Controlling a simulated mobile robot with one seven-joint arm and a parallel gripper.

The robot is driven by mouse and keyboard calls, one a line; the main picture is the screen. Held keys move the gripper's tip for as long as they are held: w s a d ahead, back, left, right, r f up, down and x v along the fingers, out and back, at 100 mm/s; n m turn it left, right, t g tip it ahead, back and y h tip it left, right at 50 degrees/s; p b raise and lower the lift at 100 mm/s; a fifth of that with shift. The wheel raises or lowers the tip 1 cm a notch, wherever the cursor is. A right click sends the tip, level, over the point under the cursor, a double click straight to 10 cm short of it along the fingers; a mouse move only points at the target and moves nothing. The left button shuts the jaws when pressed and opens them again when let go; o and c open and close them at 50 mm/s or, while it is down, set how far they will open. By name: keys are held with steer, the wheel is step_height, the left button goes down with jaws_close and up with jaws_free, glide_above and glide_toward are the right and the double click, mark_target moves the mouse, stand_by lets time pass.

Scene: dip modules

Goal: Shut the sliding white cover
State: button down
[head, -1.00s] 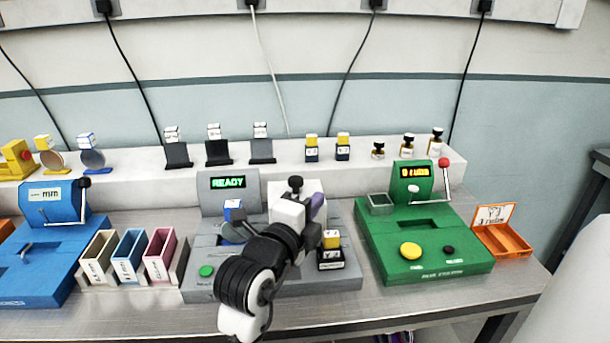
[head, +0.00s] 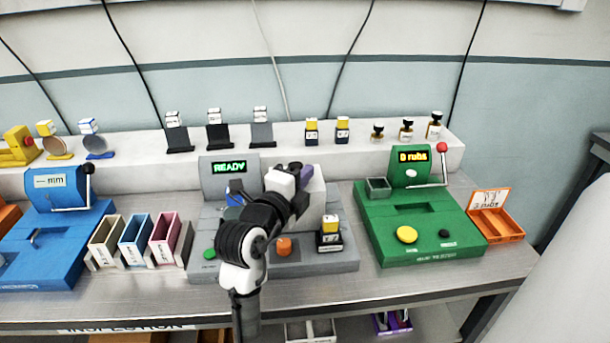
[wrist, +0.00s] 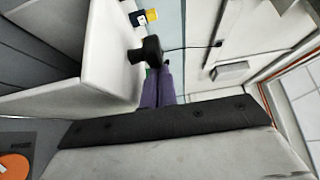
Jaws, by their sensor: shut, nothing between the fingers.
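The white cover (head: 317,188) stands on the grey station, partly hidden behind my arm in the head view. In the wrist view it is the large white panel (wrist: 85,65) at left, with a black knob (wrist: 146,50) on it. My gripper (head: 307,174) has purple fingers and is shut and empty at the upper part of the cover. In the wrist view its fingers (wrist: 160,84) are right beside the knob; I cannot tell whether they touch it. My arm hides how far the cover is slid.
The grey station's screen (head: 229,167) reads READY. An orange button (head: 284,246), a green button (head: 209,254) and a yellow-topped module in a black holder (head: 329,237) are near my arm. A green station (head: 425,235) stands at right, and coloured bins (head: 136,245) at left.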

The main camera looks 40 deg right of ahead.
steer(key=w+a+b, duration=0.7)
steer(key=a, duration=0.5)
steer(key=shift+w, duration=0.2)
steer(key=shift+a, duration=0.1)
